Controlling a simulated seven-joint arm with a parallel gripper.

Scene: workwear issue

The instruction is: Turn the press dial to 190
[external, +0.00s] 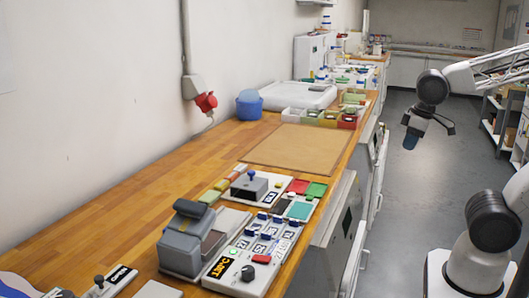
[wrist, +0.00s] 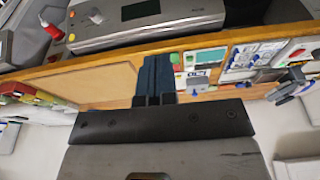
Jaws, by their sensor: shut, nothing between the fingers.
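The press (external: 187,240) is a grey machine with a dark raised handle, standing at the near end of the wooden bench in the external view. Beside it is a pale control panel (external: 232,285) with a lit display (external: 221,268) that seems to read 130°C. A black knob (external: 247,272) and a red knob (external: 262,259) sit on it; which one is the press dial, and its pointer, I cannot make out. My gripper (external: 409,140) hangs over the floor, right of the bench and well away from the press. In the wrist view its dark fingers (wrist: 155,75) are together and empty.
A block with a blue-knobbed lever (external: 250,185) and coloured pads (external: 307,188) lie behind the panel. A brown mat (external: 300,148), small coloured bins (external: 322,117) and a blue tub (external: 249,105) are farther back. A shelf (external: 508,125) stands at right. The air around my gripper looks free.

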